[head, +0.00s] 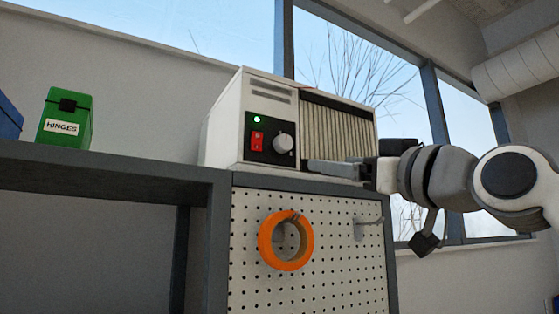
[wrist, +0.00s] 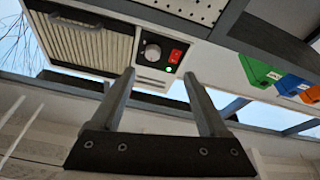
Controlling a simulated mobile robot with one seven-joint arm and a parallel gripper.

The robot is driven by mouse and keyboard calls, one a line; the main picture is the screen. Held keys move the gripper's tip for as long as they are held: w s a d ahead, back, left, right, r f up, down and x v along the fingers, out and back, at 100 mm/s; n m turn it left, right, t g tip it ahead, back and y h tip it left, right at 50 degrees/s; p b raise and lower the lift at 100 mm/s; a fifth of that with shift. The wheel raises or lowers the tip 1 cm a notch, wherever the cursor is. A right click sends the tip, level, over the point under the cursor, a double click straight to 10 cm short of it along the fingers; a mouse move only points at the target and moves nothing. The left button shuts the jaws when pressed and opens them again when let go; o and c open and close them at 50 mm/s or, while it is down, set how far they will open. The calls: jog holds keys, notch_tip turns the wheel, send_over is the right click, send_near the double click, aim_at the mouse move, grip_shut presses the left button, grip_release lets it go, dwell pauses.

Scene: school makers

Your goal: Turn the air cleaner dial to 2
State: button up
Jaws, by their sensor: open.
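The air cleaner (head: 225,130) is a white box with a grey pleated filter, standing on top of the cabinet. Its black control panel (head: 262,150) holds a red switch (head: 257,141), a lit green lamp (head: 257,120) and a round grey dial (head: 283,143). The dial's setting and numbers are too small to read. My gripper (head: 312,168) is to the right of the dial and slightly lower, apart from it. In the wrist view my gripper (wrist: 159,74) is open and empty, with the dial (wrist: 153,52) showing between and beyond its fingertips.
A green box labelled HINGES (head: 65,118) stands on the shelf at left, beside a blue box (head: 9,118). Below the air cleaner, a pegboard (head: 340,265) carries an orange ring (head: 268,250) and a hook (head: 366,222). The space before the panel looks clear.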

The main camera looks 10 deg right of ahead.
aim_at(286, 145)
jog(key=shift+t, duration=0.3)
jog(key=p+x, duration=0.2)
jog(key=x, duration=0.3)
jog(key=r+p+x, duration=0.1)
jog(key=p+x, duration=0.1)
jog(key=x, duration=0.3)
jog(key=p+x, duration=0.2)
jog(key=x, duration=0.3)
jog(key=shift+d+r+p, duration=0.3)
jog(key=shift+d+r, duration=0.05)
jog(key=shift+r, duration=0.15)
jog(key=shift+p+x, duration=0.5)
jog(key=shift+x, duration=0.6)
jog(key=shift+f, duration=0.1)
grip_shut()
